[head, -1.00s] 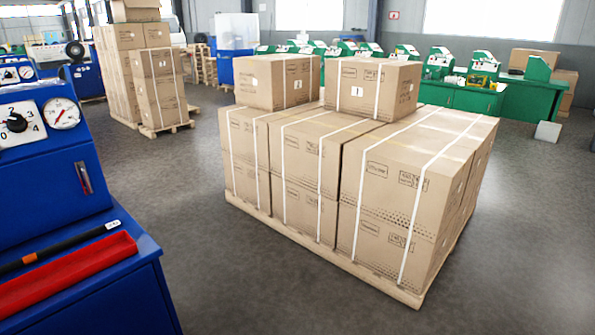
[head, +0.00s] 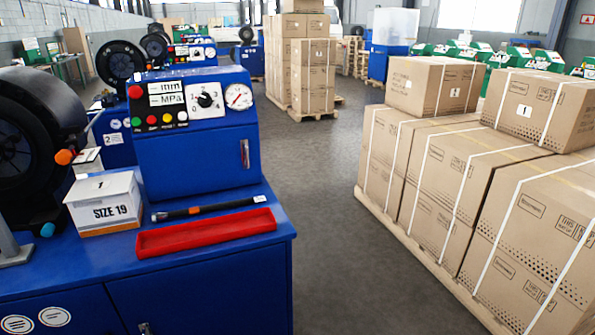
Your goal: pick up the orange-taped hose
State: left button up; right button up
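A black hose (head: 222,206) with a band of orange tape near its middle and a pale tag at its right end lies on the blue bench top (head: 75,262). It lies just behind a red tray (head: 207,233) and in front of the blue control box (head: 195,150). Neither of my grippers shows in the head view.
A white box marked SIZE 19 (head: 105,206) stands left of the hose. A black crimper (head: 35,140) is at the far left. A pallet of strapped cartons (head: 440,180) stands on the right. Grey floor (head: 335,240) is clear between bench and pallet.

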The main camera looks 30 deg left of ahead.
aim_at(165, 214)
jog(key=u, duration=1.55)
jog(key=k, duration=0.75)
jog(key=k+u, duration=0.15)
jog(key=u, duration=0.25)
jog(key=k+j+u, duration=0.1)
jog(key=u, duration=0.3)
jog(key=k+j+u, duration=0.1)
jog(key=k+u, duration=0.15)
jog(key=u, duration=0.15)
jog(key=i+l+u, duration=0.15)
jog(key=l+u, duration=0.25)
jog(key=l, duration=0.55)
jog(key=l+u, duration=0.4)
jog(key=l, duration=3.55)
